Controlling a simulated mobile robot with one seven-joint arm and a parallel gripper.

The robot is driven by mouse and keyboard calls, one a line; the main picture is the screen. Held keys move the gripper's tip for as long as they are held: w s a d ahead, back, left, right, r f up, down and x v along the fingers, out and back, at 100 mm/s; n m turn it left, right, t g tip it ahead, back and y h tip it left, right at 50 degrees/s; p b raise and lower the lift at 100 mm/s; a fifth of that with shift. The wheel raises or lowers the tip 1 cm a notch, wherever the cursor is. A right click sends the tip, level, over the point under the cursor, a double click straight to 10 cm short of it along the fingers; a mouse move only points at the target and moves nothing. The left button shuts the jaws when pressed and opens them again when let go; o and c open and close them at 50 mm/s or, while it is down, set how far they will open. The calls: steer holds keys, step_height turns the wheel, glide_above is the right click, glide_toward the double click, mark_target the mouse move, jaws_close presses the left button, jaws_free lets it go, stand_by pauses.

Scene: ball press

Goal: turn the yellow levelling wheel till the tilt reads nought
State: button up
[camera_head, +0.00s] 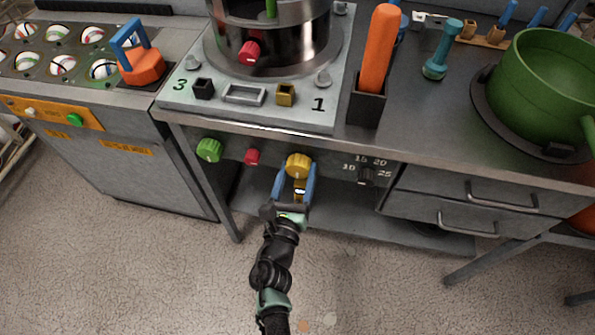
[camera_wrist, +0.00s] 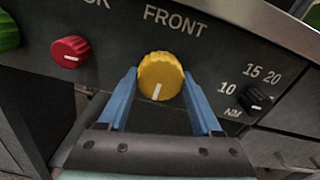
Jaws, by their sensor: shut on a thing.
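The yellow levelling wheel (camera_head: 298,164) is on the front panel under the bench top, below the press. In the wrist view the yellow wheel (camera_wrist: 160,70) sits below the word FRONT, and its white mark points nearly straight down. My gripper (camera_head: 296,174) reaches up to it with one blue finger on each side. In the wrist view my gripper (camera_wrist: 160,82) is shut on the wheel's sides. The press base plate (camera_head: 180,100) carries a small grey framed window (camera_head: 243,95) at its front. I cannot read any tilt value there.
A red knob (camera_head: 252,157) and a green knob (camera_head: 208,150) are left of the wheel. A black dial (camera_head: 366,176) with numbers is to its right. Drawers (camera_head: 470,215) stand further right. The floor in front is clear.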

steer(key=m+b, duration=0.3)
steer(key=m, duration=0.1)
steer(key=shift+f, duration=0.2)
steer(key=m+b, duration=0.4)
steer(key=m, duration=0.1)
steer(key=shift+a+m, duration=0.1)
steer(key=shift+m, duration=0.2)
steer(key=m+b, duration=0.3)
steer(key=m, duration=0.2)
steer(key=shift+r, duration=0.1)
steer(key=shift+r+m+b, duration=0.15)
steer(key=shift+m+b, duration=1.25)
steer(key=shift+m, duration=1.1)
steer(key=o, duration=1.4)
steer(key=shift+r, duration=0.1)
